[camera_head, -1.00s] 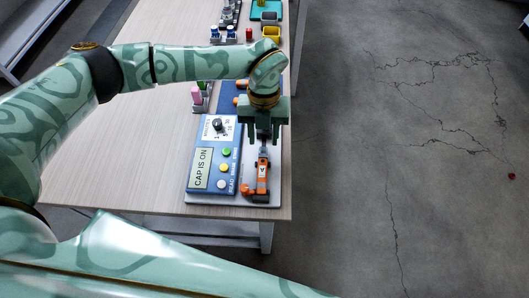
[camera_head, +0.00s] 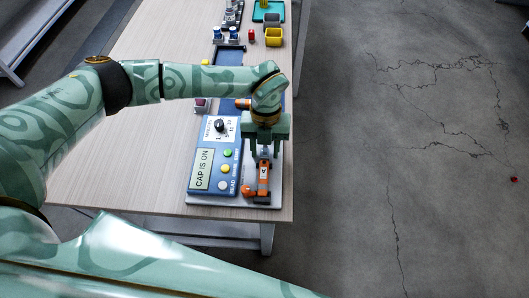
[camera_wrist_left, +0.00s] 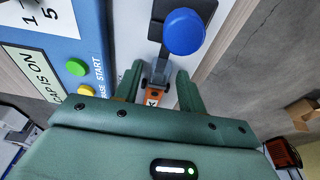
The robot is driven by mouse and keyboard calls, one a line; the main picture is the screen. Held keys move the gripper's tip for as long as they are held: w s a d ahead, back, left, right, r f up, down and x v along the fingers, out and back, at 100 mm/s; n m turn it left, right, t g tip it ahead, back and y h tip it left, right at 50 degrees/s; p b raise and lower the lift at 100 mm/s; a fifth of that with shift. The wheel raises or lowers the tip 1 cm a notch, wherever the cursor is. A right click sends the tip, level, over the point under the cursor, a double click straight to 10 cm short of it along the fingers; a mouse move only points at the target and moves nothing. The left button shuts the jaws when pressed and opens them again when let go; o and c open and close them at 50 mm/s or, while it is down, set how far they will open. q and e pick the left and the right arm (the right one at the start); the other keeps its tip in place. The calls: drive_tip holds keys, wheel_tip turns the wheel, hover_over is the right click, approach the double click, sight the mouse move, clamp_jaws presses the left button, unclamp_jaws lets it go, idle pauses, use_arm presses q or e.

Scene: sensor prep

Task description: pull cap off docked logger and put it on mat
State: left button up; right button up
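The orange logger (camera_head: 263,182) lies in its dock at the right front of the table, beside a blue panel (camera_head: 204,182) whose screen reads "CAP IS ON". My left gripper (camera_head: 264,152) is over the logger's far end, fingers pointing down. In the left wrist view its fingers (camera_wrist_left: 160,92) are apart on either side of the orange logger (camera_wrist_left: 154,98); contact is not clear. A round blue knob or cap (camera_wrist_left: 184,32) shows beyond the fingers; whether it is the logger's cap, I cannot tell. A dark blue mat (camera_head: 229,54) lies farther back, partly behind my arm. My right gripper is out of view.
Yellow (camera_head: 273,37) and dark bins, blue-topped vials (camera_head: 234,33) and a teal tray (camera_head: 282,6) stand at the table's far end. The left of the tabletop (camera_head: 130,165) is clear. The table's right edge is close to the dock.

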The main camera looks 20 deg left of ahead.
use_arm(q)
drive_tip(key=c, duration=0.7)
drive_tip(key=shift+w+a+b, duration=0.2)
drive_tip(key=shift+w+b, duration=0.1)
drive_tip(key=shift+w, duration=0.3)
drive_tip(key=shift+w+a+b, duration=0.15)
drive_tip(key=shift+w+b, duration=0.1)
drive_tip(key=shift+w, duration=0.3)
idle(0.4)
drive_tip(key=shift+r, duration=0.1)
drive_tip(key=shift+r+p, duration=2.1)
drive_tip(key=shift+r, duration=0.55)
